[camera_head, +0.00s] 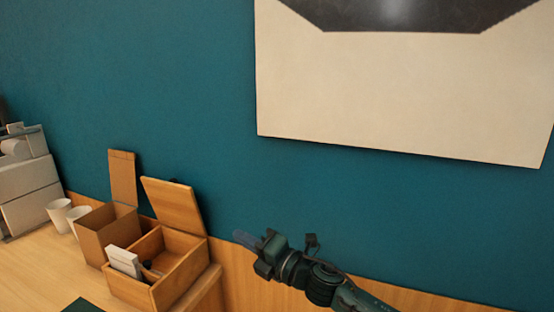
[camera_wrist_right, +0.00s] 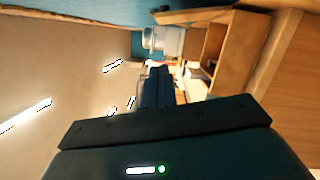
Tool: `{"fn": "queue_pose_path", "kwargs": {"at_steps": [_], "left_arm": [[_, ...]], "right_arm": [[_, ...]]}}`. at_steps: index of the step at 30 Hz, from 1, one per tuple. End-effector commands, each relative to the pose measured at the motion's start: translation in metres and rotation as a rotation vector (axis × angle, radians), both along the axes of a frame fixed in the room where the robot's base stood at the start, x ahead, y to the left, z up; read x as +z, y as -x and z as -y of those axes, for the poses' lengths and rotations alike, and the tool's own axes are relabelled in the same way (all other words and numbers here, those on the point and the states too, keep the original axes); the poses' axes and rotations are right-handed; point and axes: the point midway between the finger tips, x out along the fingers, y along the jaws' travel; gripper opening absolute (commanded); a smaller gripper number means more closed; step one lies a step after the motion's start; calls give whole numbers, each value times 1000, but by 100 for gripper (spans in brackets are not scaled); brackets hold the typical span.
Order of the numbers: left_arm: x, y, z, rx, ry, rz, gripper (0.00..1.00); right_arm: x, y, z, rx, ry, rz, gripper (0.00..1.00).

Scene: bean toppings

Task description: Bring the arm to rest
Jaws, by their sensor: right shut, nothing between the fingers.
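My right gripper (camera_head: 249,241) shows in the head view at the lower middle, with its arm coming in from the lower right. Its fingers are together and empty, pointing left in front of the wall. It is to the right of the open wooden box and apart from it. In the right wrist view my dark gripper body fills the bottom and the fingers (camera_wrist_right: 158,88) reach up the middle. My left gripper is not in view.
A wooden box (camera_head: 196,262) with a raised lid stands at the table's right end. Beside it are a brown carton (camera_head: 97,235), white cups (camera_head: 60,214) and a white machine (camera_head: 27,185). A teal wall (camera_head: 150,80) with a large poster (camera_head: 400,100) is behind.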

Motion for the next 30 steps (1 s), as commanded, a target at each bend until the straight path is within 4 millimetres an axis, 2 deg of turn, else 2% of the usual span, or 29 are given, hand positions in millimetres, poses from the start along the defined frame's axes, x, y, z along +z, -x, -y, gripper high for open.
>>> {"fn": "queue_pose_path", "kwargs": {"at_steps": [1, 8, 14, 20, 24, 27, 30], "left_arm": [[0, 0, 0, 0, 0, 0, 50], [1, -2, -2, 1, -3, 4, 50], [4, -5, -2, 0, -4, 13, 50], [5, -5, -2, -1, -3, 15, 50], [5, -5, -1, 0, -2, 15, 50], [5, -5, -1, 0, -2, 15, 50], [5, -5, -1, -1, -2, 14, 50]], "right_arm": [[-17, 10, 0, -10, -52, -74, 0], [-61, 38, 14, -88, -281, -358, 0], [-119, 75, 46, -222, -546, -694, 0], [-195, 137, 102, -449, -854, -1075, 0], [-245, 195, 149, -642, -1049, -1299, 0], [-272, 237, 179, -777, -1164, -1419, 0], [-289, 272, 202, -887, -1245, -1497, 0]]}}
